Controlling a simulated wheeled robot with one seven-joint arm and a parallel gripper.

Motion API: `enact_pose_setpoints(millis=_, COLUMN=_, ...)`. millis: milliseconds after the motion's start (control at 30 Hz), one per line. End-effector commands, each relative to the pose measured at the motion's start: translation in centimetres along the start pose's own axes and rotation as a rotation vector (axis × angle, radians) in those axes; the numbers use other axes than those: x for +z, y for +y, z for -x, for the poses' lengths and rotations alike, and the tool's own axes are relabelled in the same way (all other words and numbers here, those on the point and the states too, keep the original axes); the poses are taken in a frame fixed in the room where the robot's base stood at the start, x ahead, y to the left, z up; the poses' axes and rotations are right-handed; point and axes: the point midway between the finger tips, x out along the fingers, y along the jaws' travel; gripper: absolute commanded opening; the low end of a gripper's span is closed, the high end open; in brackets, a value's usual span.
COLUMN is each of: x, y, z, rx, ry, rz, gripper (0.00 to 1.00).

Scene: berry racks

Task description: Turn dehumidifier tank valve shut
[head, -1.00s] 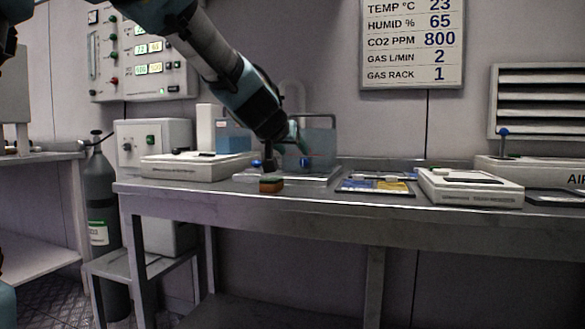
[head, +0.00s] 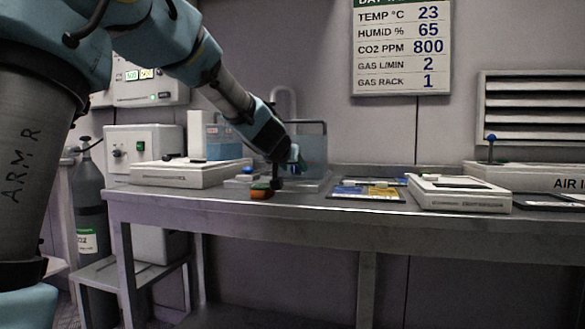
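A clear, bluish tank (head: 314,150) stands on a pale base on the steel bench, behind and beside the end of my arm. My gripper (head: 279,178) points down in front of the tank's left side, low over its base. Its fingers are small and dark here, and I cannot tell whether they touch anything. A small blue knob (head: 248,169) shows left of the gripper. A light-blue patch shows right at the gripper, and I cannot tell whether it is a valve handle. The valve's position is not clear.
A small orange and green block (head: 262,190) lies at the bench (head: 330,206) edge just below the gripper. A white box (head: 190,173) stands left, a blue and yellow card (head: 367,188) and a white case (head: 458,193) right. A grey gas cylinder (head: 89,220) stands at far left.

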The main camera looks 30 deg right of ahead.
Motion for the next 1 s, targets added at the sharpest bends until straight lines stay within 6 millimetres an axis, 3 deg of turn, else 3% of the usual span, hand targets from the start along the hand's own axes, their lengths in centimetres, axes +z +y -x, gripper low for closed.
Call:
enact_pose_setpoints(millis=67, x=0.0, y=-0.01, z=0.01, rx=0.0, ry=0.0, rz=0.0, gripper=0.47)
enact_pose_setpoints(millis=500, x=0.01, y=-0.01, z=0.02, rx=0.0, ry=0.0, rz=0.0, gripper=0.0)
enact_pose_setpoints(millis=1000, x=0.26, y=-0.08, z=-0.09, rx=0.013, ry=0.0, rz=0.033, gripper=0.0)
